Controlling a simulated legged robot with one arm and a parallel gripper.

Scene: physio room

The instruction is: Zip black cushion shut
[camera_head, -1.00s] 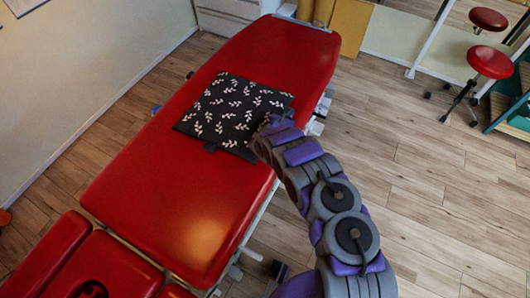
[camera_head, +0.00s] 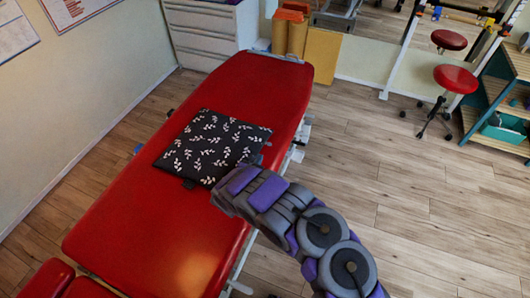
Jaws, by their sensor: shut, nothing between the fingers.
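The black cushion (camera_head: 208,146) with a white leaf pattern lies flat on the red treatment table. A small dark tab shows at its front edge and another dark piece near its right corner. My gripper (camera_head: 252,161) is at the cushion's right edge, at the end of my purple and grey arm. The fingers are mostly hidden by the arm and blend with the dark fabric. I see nothing held. The zip and how far it is closed cannot be made out.
The red treatment table (camera_head: 150,238) has bare room in front of and behind the cushion. White drawers (camera_head: 205,32) and orange rolls stand beyond it. Red stools (camera_head: 454,79) and a shelf unit stand at the right. The wooden floor (camera_head: 385,190) right of the table is clear.

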